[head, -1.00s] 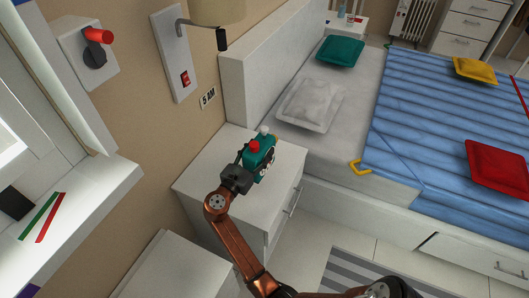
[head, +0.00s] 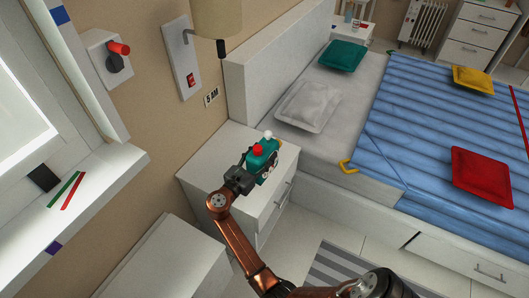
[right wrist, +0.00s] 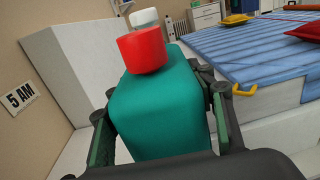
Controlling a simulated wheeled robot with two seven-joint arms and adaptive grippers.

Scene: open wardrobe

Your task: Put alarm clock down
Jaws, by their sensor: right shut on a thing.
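The clock looks upright. I cannot tell whether its underside touches the nightstand top. My left gripper is not in view.
The bed (head: 283,54) with a grey pillow (head: 308,106) stands right of the nightstand. A lamp (head: 217,18) and a switch panel (head: 182,60) are on the wall above. A "5 AM" sign (head: 211,97) is on the wall.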

